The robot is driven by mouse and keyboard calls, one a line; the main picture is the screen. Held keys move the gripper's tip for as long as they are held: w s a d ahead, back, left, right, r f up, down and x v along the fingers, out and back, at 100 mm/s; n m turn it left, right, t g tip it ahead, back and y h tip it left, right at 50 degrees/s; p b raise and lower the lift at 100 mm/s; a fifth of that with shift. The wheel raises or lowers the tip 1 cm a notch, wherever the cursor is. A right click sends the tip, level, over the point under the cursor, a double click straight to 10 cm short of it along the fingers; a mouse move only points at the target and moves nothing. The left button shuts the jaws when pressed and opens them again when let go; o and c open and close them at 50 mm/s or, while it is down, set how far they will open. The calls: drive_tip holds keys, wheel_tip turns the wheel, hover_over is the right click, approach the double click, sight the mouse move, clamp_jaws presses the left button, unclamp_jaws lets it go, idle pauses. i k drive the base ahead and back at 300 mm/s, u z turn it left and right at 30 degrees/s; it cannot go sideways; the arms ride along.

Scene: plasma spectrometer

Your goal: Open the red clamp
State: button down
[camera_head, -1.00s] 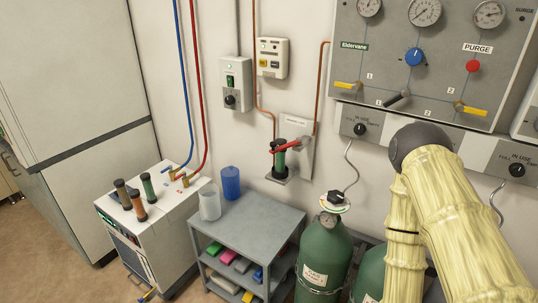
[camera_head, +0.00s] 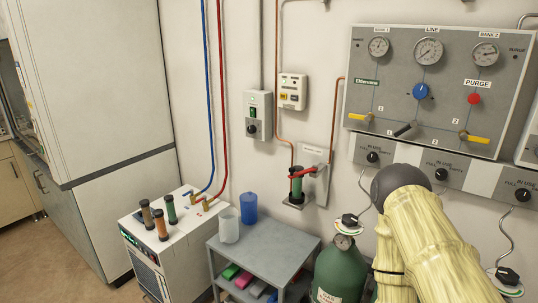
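The red clamp (camera_head: 303,173) is a red bar lying across the top of a dark upright cartridge with a green band (camera_head: 297,188). The cartridge stands on a small dark holder at a grey wall plate (camera_head: 317,158), between two copper pipes. The clamp looks closed over the cartridge top, but it is small and fine detail is hard to tell. My arm, in a yellowish cover, shows at the lower right, well to the right of the clamp. My gripper is out of view.
A grey shelf cart (camera_head: 262,248) stands below the clamp, with a blue cup (camera_head: 249,208) and a whitish cup (camera_head: 229,228) on top. A green gas cylinder (camera_head: 340,273) stands right of it. A white unit (camera_head: 160,240) with several cartridges stands left. A gauge panel (camera_head: 432,90) hangs at right.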

sight(300, 174)
drive_tip(key=z, duration=0.05)
drive_tip(key=i, duration=0.9)
drive_tip(key=z, duration=0.3)
